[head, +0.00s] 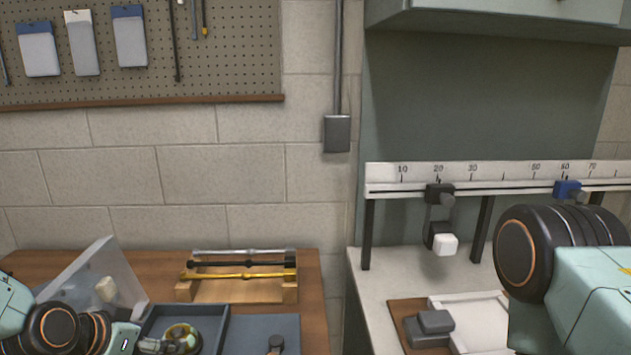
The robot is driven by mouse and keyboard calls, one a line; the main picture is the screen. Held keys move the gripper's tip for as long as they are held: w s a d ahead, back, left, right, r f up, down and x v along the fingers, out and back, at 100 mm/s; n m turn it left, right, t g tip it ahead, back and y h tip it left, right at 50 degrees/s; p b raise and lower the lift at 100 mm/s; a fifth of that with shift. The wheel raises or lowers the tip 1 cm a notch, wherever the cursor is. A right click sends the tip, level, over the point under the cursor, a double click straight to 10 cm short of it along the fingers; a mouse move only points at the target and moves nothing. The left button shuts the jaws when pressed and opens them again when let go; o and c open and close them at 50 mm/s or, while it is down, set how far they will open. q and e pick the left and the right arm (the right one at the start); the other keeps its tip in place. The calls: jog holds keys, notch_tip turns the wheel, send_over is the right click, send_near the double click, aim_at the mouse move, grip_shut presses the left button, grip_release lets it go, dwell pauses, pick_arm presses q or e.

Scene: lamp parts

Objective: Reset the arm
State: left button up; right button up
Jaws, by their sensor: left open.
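My left arm comes in at the lower left, and its gripper (180,345) is at the bottom edge, over a dark tray (212,322). The gripper is open, and its fingers are small and partly cut off by the frame. My right arm fills the right side of the view, with a large dark joint and a pale green link. Its gripper is outside the picture.
A wooden rack (240,290) on the brown bench holds silver, black and gold rods. A clear tilted panel (88,270) stands near my left arm. A scale rail (400,172) with sliding clamps runs above the pale right bench (375,290). A grey block (432,322) sits below it.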

aim_at(174, 337)
pick_arm(q)
jog(key=shift+x, duration=2.5)
jog(key=shift+s, duration=0.1)
jog(key=shift+r, duration=0.1)
jog(key=shift+s+a+r, duration=0.1)
